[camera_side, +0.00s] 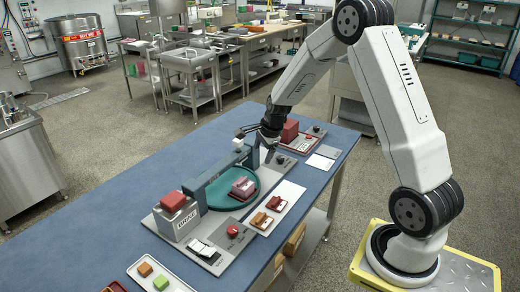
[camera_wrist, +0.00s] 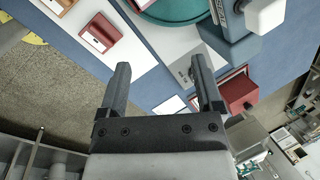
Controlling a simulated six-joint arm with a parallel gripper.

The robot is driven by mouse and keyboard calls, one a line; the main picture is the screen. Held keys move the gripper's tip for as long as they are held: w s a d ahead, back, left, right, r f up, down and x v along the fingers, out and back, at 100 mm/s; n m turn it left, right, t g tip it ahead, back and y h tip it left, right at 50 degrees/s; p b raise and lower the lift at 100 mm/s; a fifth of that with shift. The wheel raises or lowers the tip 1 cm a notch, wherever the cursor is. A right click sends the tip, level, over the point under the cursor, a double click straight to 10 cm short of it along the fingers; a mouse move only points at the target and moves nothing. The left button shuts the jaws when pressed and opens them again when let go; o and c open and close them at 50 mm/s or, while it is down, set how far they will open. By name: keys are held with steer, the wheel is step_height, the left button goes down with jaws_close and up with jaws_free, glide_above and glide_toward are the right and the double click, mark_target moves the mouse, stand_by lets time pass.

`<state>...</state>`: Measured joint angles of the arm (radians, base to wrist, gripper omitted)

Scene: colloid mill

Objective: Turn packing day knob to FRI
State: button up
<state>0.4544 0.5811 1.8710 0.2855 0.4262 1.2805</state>
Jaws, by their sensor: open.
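My gripper (camera_side: 268,150) hangs over the far part of the colloid mill setup, beside a dark grey upright with a white block (camera_side: 238,144). In the wrist view my gripper (camera_wrist: 163,78) is open, its two dark fingers wide apart with nothing held between them. The white block (camera_wrist: 265,15) is at the wrist view's top right.
A green round tray (camera_side: 218,199) holds a dark red block. A white tray (camera_side: 286,197) holds small boxes. A grey unit with a red block (camera_side: 173,202) and a red button (camera_side: 232,231) stand nearer. The red box (camera_side: 290,132) is behind the gripper. Blue tabletop (camera_side: 185,143) is clear at left.

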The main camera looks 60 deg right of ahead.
steer(key=w+d+f+m, duration=0.2)
steer(key=d+f+m, duration=0.1)
steer(key=d+m, duration=0.5)
steer(key=m+t, duration=0.1)
steer(key=m, duration=0.6)
glide_toward(281, 157)
steer(key=shift+a+f+h, duration=0.3)
steer(key=shift+f, duration=0.25)
steer(key=shift+w+f, duration=0.1)
steer(key=shift+x, duration=3.8)
jaws_close()
